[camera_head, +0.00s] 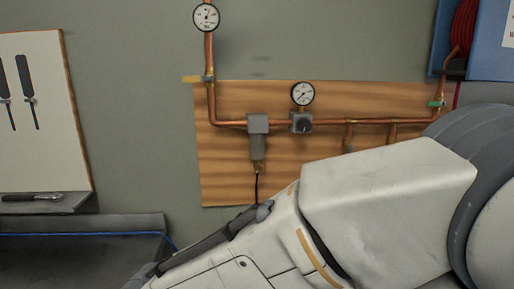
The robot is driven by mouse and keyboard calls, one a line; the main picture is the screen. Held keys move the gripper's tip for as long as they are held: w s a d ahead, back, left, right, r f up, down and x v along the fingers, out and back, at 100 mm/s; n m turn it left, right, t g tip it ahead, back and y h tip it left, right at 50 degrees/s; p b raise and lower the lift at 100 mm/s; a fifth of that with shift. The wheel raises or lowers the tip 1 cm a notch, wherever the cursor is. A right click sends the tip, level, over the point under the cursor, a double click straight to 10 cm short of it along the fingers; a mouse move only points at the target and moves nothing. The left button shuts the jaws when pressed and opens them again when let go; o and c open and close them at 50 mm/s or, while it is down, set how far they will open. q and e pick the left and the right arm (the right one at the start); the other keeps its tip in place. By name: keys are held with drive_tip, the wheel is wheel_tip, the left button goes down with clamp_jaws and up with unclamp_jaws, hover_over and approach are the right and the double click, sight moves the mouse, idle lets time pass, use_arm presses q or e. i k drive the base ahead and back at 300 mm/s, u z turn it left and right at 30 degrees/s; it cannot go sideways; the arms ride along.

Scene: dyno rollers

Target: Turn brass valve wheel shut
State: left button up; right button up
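No brass valve wheel can be made out in the head view. Copper pipework (270,123) runs along a wooden backboard (225,180) on the wall. A small green handle (437,103) sits at the pipe's right end. A grey regulator with a dark knob (302,123) sits mid-pipe under a round gauge (303,94). White arm links cover the lower right and hide the lower part of the pipework. Neither gripper shows.
A second gauge (206,17) tops the vertical pipe. A grey filter unit (258,135) hangs from the pipe. A blue cabinet with a red hose reel (463,35) is at upper right. A tool board (35,110) and a shelf with a wrench (35,197) are at left.

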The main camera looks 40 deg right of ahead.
sight(258, 168)
drive_tip(key=z, duration=1.35)
drive_tip(key=k, duration=0.35)
drive_tip(key=z, duration=0.25)
drive_tip(key=i, duration=0.45)
drive_tip(key=u, duration=0.05)
